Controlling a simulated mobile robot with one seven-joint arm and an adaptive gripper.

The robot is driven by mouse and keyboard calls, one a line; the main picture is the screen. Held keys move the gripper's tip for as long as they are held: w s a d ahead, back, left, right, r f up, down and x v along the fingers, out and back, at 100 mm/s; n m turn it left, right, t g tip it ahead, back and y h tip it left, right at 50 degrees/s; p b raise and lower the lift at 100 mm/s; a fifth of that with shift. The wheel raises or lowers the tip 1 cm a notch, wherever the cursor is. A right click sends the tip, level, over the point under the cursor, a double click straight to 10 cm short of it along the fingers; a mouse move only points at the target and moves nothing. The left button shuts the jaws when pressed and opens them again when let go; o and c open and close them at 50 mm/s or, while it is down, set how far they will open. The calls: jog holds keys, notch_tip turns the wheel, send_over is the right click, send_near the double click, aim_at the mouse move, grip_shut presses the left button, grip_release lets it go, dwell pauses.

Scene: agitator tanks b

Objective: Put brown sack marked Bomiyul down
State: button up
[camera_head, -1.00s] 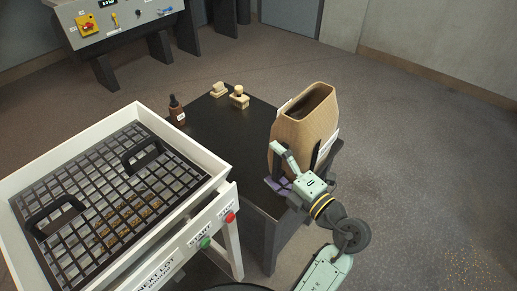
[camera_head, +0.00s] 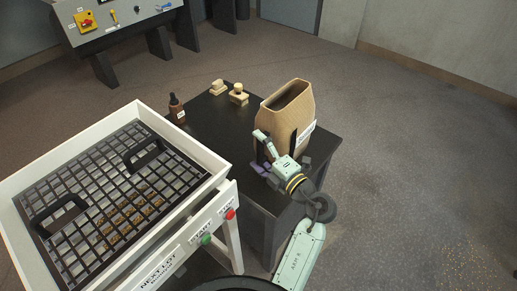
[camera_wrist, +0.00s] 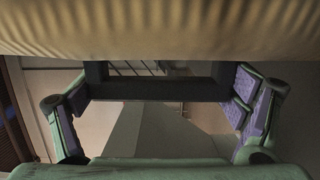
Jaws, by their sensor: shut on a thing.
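The brown sack (camera_head: 283,117) has an open top and a white label on its right side; I cannot read the name on it. It is roughly upright at the right end of the dark table (camera_head: 213,137). My gripper (camera_head: 268,158) is at its near lower side, shut on the sack, apparently by a dark handle-like part. In the wrist view the sack (camera_wrist: 160,28) fills the top, and a dark bar (camera_wrist: 150,88) lies between the purple-padded fingers. The sack's base is mostly hidden, so I cannot tell whether it touches the tabletop.
A dark dropper bottle (camera_head: 177,109) and two wooden stamp-like pieces (camera_head: 238,95) stand on the table's left and back. A white-framed grid bin (camera_head: 192,147) with START and red buttons is at the left.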

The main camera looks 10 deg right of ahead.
jog(key=o, duration=1.7)
jog(key=shift+f, duration=0.1)
jog(key=b+v, duration=0.2)
jog(key=v, duration=1)
